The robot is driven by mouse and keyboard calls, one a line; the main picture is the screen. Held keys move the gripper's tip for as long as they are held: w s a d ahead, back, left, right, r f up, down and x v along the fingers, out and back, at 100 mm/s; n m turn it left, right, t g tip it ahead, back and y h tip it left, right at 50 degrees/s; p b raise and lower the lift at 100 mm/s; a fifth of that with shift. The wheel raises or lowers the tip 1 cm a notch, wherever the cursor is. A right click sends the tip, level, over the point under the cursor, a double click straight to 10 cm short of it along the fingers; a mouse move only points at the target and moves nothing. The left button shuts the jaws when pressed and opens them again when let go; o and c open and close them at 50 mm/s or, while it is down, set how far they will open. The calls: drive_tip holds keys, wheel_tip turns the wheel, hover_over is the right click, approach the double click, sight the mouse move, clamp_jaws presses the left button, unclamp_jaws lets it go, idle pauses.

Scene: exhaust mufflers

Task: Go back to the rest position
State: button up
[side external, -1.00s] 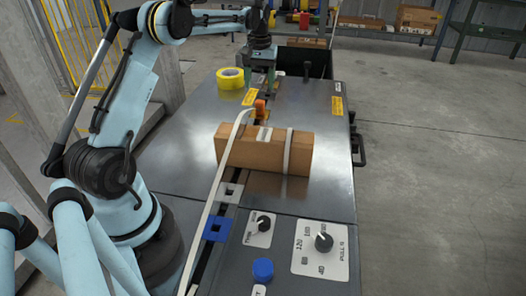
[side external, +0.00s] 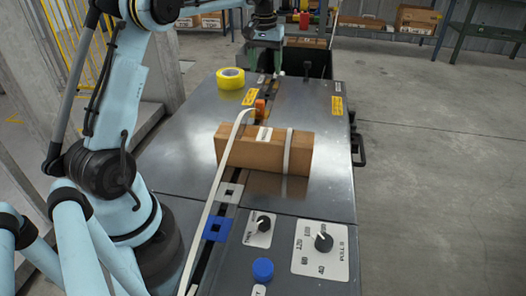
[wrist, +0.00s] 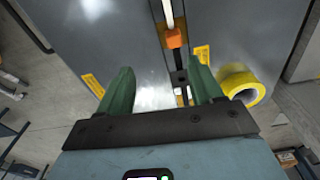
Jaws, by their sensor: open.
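My gripper (side external: 264,54) is raised above the far end of the metal machine table (side external: 305,110) in the side view. In the wrist view its two green fingers (wrist: 158,90) stand wide apart with nothing between them. A brown cardboard box (side external: 245,152) with a white strap around its right part lies on the table, apart from my gripper. A long white strap (side external: 213,190) runs along the slot to an orange piece (side external: 259,106), also seen in the wrist view (wrist: 174,38).
A yellow tape roll (side external: 230,77) lies near the far left corner, and shows beside the right finger in the wrist view (wrist: 241,84). Knobs (side external: 323,242) and a blue button (side external: 263,269) are at the near end. Shelves with boxes (side external: 415,18) stand behind. Open floor lies right.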

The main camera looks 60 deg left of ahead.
drive_tip(key=s+d+r+m+t, duration=0.25)
drive_tip(key=s+d, duration=0.25)
drive_tip(key=d, duration=0.4)
drive_tip(key=s+d+r+m+t, duration=0.1)
drive_tip(key=s+d+m+t, duration=0.15)
drive_tip(key=s+d, duration=0.55)
drive_tip(key=s+d+f+m+t, duration=0.1)
drive_tip(key=s+d+f+m, duration=0.2)
drive_tip(key=d, duration=0.3)
drive_tip(key=shift+s+d+f, duration=0.35)
drive_tip(key=shift+s+f, duration=0.05)
drive_tip(key=shift+f, duration=0.45)
drive_tip(key=shift+o, duration=0.8)
drive_tip(key=shift+s+d+f, duration=0.1)
drive_tip(key=shift+s+f, duration=0.05)
drive_tip(key=shift+o, duration=2.4)
drive_tip(key=w+a+r+n+g, duration=0.1)
drive_tip(key=w+a+r, duration=0.3)
drive_tip(key=w+r, duration=0.1)
drive_tip(key=shift+w+r+n, duration=0.35)
drive_tip(key=shift+r+n, duration=0.05)
drive_tip(key=w+a+r+n+g, duration=0.3)
drive_tip(key=w+a+n+g, duration=0.15)
drive_tip(key=w+a, duration=0.85)
drive_tip(key=s+a+f+n+g, duration=0.1)
drive_tip(key=a+f+n, duration=0.25)
drive_tip(key=a, duration=0.65)
drive_tip(key=shift+m, duration=0.5)
wheel_tip(320, 180, down, 10)
drive_tip(key=shift+s+f, duration=0.1)
